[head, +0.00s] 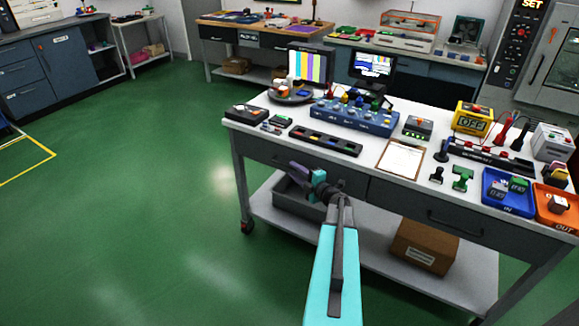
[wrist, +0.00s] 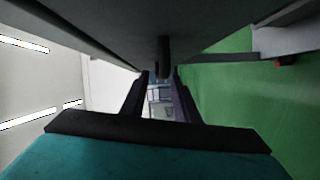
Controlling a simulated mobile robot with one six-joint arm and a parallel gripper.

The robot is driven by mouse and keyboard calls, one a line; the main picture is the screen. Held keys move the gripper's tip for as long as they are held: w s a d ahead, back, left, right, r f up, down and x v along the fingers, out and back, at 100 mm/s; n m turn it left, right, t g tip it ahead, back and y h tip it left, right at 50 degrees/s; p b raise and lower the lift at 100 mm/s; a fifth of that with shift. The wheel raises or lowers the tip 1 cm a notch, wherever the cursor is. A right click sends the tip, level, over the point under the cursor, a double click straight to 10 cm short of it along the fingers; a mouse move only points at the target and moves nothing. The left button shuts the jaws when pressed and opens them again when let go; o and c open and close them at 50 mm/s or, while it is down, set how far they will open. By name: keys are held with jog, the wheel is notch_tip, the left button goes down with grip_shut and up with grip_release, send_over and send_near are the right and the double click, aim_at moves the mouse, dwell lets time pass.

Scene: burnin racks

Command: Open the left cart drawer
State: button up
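The left cart drawer (head: 262,155) is a grey front under the left half of the white-topped cart (head: 350,165). It looks shut, flush with the cart. My gripper (head: 298,169) is in front of this drawer, partly covering it. In the wrist view my gripper (wrist: 161,85) is open, with a gap between its two dark fingers. The drawer front fills the top of that view, and a dark handle (wrist: 163,52) sticks out from it, lined up with the gap. I cannot tell whether the fingers touch the handle.
The right cart drawer (head: 420,208) is shut. A grey bin (head: 290,200) and a cardboard box (head: 424,246) sit on the cart's lower shelf (head: 370,250). Devices and trays crowd the cart top. The green floor left of the cart is clear.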

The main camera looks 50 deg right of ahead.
jog(key=shift+w+d+f+p, duration=0.1)
jog(key=shift+w+d+p, duration=0.1)
jog(key=shift+w, duration=0.95)
jog(key=shift+w+d+f+p, duration=0.1)
jog(key=shift+w+d, duration=0.05)
jog(key=shift+w, duration=0.95)
grip_shut()
